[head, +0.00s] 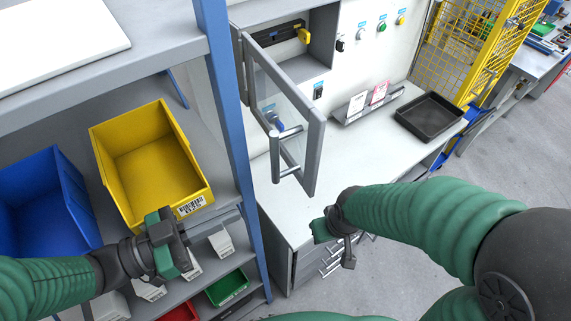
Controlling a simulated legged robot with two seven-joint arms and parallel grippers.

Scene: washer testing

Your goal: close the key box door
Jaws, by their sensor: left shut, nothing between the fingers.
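The key box door (307,130) is a grey frame with a clear pane and a bar handle (276,153). It stands open, swung out from the grey key box (322,45) on the wall panel. A yellow item hangs inside the box on a dark strip. My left gripper (180,245) is shut and empty, in front of the yellow bin at the lower left, well apart from the door. My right gripper (333,238) is in front of the workbench's front edge, below and right of the door. Its fingers are too unclear to tell open from shut.
A blue post (224,90) stands between the shelf and the door. A yellow bin (150,160) and a blue bin (45,205) sit on the shelf. The white bench top (370,150) is mostly clear, with a black tray (430,116) at right.

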